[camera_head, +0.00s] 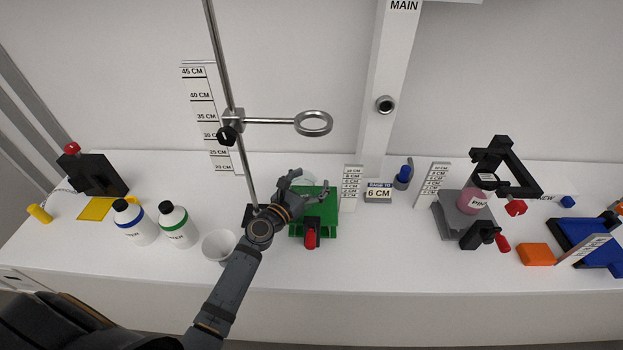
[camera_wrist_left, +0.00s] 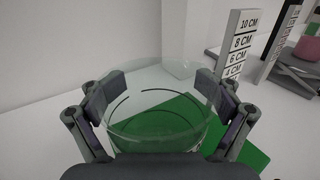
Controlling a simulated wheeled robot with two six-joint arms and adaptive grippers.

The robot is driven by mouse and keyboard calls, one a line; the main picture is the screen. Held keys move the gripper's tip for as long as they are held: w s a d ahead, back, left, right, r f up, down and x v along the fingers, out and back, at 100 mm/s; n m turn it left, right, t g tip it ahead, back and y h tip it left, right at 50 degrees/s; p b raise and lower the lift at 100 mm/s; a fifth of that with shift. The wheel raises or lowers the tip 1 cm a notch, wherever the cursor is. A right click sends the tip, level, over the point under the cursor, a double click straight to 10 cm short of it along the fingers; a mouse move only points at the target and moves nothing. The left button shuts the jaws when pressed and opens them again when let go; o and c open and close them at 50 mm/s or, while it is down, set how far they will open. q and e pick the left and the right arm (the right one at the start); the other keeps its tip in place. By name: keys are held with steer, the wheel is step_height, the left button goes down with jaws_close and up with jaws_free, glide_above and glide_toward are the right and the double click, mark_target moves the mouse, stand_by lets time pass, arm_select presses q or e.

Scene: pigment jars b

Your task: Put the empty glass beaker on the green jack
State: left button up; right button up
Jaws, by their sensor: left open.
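The clear glass beaker (camera_head: 303,179) looks empty and shows faintly at the back of the green jack (camera_head: 312,229), which has a red knob at its front. In the left wrist view the beaker (camera_wrist_left: 155,122) is upright between the fingers of my left gripper (camera_wrist_left: 156,93), with the green plate (camera_wrist_left: 245,150) seen below and through the glass. My left gripper (camera_head: 308,183) is open around the beaker, above the jack. I cannot tell whether the beaker's base touches the plate. My right gripper is not in view.
A ring stand (camera_head: 236,122) rises just behind my left arm, its ring (camera_head: 314,123) above the jack. A white cup (camera_head: 219,247) and two bottles (camera_head: 178,228) stand left. A height scale (camera_head: 350,188) stands right of the jack. A grey jack (camera_head: 448,216) bears a pink jar (camera_head: 474,201).

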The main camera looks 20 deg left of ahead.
mark_target(302, 192)
arm_select(q)
steer(key=shift+a, duration=0.15)
steer(key=shift+r+p, duration=0.3)
steer(key=shift+r, duration=0.05)
steer(key=b+v, duration=0.1)
steer(key=v, duration=0.2)
steer(key=b+v, duration=0.1)
steer(key=v, duration=0.3)
steer(key=b+v, duration=0.1)
steer(key=v, duration=0.2)
steer(key=shift+s+f, duration=0.3)
steer(key=shift+s, duration=0.1)
steer(key=shift+s+a+r, duration=0.15)
steer(key=shift+s+r, duration=0.05)
steer(key=shift+s, duration=0.35)
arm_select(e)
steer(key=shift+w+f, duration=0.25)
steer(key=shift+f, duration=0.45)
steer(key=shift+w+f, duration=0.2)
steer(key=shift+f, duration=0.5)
